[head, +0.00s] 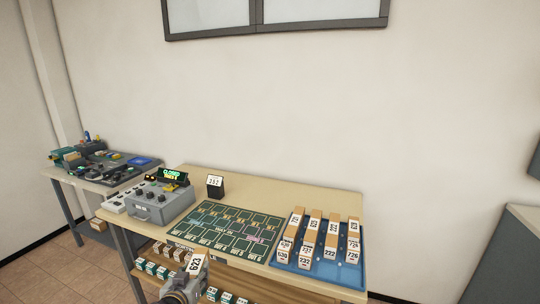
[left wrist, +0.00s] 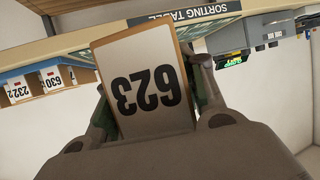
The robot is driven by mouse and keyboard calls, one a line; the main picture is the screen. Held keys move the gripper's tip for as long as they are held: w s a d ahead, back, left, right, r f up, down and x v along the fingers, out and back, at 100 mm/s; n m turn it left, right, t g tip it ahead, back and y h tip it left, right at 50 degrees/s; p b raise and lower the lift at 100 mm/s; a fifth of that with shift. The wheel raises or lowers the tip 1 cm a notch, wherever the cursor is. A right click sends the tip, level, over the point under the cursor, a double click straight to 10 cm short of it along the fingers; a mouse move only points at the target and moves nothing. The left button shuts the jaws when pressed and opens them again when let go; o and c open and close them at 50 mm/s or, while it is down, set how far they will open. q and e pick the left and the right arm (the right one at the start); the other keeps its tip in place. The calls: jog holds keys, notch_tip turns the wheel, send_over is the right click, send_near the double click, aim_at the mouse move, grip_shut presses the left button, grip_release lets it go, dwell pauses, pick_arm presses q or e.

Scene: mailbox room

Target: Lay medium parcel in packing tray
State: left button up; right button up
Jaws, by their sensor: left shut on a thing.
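A brown parcel (head: 196,264) with a white label reading 623 is in my left gripper (head: 187,284), in front of the sorting table's front edge in the head view. In the left wrist view the parcel (left wrist: 148,84) sits between the two fingers of my left gripper (left wrist: 152,105), its label upside down in the picture. A blue tray (head: 318,275) lies at the right end of the table and holds several tan blocks with number labels. I cannot tell whether this is the packing tray. My right gripper is not in view.
A dark green mat (head: 222,228) with marked slots covers the table's middle. A grey control box (head: 160,204) and a small card reading 252 (head: 215,186) stand left and behind. White-and-green boxes (head: 160,270) fill a shelf below. A second table (head: 105,180) stands far left.

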pick_arm(q)
jog(key=s+f, duration=0.6)
jog(key=f, duration=0.3)
jog(key=shift+s+d+f, duration=0.2)
jog(key=shift+s, duration=0.05)
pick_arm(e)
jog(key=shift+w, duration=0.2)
